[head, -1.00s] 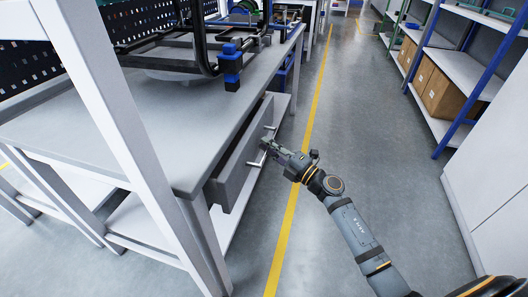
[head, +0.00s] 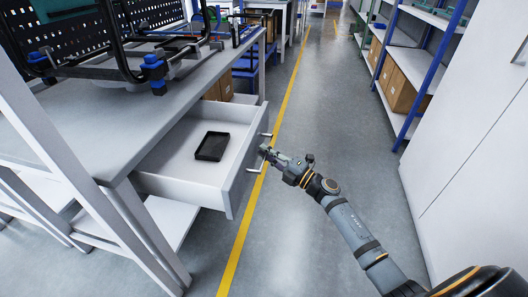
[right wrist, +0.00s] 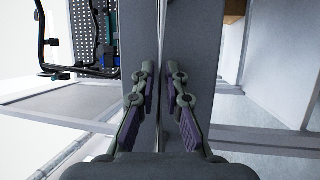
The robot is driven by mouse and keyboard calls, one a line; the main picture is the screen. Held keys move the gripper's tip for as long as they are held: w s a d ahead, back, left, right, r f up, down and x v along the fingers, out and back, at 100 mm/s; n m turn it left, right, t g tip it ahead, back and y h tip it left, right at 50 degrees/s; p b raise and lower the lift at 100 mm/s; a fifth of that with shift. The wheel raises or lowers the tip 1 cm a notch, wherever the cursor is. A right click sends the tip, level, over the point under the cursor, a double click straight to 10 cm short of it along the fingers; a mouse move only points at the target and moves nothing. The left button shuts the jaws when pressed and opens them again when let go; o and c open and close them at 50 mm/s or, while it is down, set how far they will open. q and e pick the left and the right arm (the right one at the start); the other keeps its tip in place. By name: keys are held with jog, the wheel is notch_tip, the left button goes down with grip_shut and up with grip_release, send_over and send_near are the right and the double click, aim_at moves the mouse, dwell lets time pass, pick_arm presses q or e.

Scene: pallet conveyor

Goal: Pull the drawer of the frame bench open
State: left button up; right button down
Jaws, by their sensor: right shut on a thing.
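The drawer (head: 178,183) of the frame bench (head: 125,120) stands well out from under the bench top, with its inside showing. Its grey front faces the aisle and carries a bar handle (head: 254,170). My right gripper (head: 266,152) is shut on the handle, covering the middle of the bar. In the right wrist view its two fingers (right wrist: 160,112) stand on either side of a narrow upright strip. A small black tray (head: 212,146) lies inside the drawer. My left gripper is not in view.
A black frame with blue clamps (head: 153,72) stands on the bench top. A yellow floor line (head: 262,170) runs along the bench. Shelves with cardboard boxes (head: 400,88) and a white cabinet (head: 465,150) line the right side. The aisle floor between is clear.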

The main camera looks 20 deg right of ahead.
jog(key=shift+s+d, duration=0.35)
jog(key=shift+d, duration=0.1)
jog(key=shift+f, duration=0.1)
jog(key=c, duration=1.4)
grip_release()
jog(key=v, duration=1.2)
